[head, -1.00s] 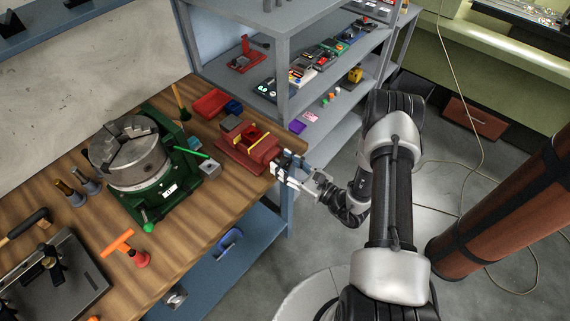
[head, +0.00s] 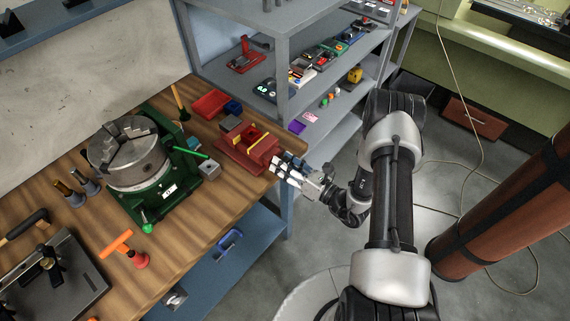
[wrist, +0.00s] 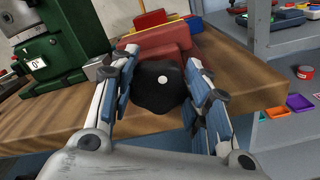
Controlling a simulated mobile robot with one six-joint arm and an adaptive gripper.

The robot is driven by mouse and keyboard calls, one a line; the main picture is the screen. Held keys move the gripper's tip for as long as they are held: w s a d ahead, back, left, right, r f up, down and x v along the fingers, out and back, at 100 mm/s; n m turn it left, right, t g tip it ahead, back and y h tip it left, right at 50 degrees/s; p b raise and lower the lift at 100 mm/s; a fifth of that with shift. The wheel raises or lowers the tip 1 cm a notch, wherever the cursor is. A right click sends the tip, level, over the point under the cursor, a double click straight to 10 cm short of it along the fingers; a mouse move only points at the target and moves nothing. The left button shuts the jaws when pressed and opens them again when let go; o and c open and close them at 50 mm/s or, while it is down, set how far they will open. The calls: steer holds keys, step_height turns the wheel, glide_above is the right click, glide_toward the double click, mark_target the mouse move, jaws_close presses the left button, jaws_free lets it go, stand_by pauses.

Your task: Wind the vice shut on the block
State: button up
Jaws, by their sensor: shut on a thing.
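The red vice (head: 245,148) sits at the right edge of the wooden bench, with yellow strips near its jaws. In the wrist view the vice's red end (wrist: 160,42) lies straight ahead, behind a black knob (wrist: 158,88) with a white dot. My gripper (head: 284,168) is at the vice's near end. In the wrist view its blue-padded fingers (wrist: 160,100) lie on both sides of the knob, shut on it.
A green rotary table with a grey chuck (head: 132,165) stands left of the vice. A red bin (head: 210,104) is behind it. Grey shelves (head: 284,95) rise to the right. An orange-handled tool (head: 125,244) lies nearer on the bench. Open floor lies right of the bench.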

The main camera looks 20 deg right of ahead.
steer(key=shift+m, duration=0.3)
steer(key=o, duration=1.1)
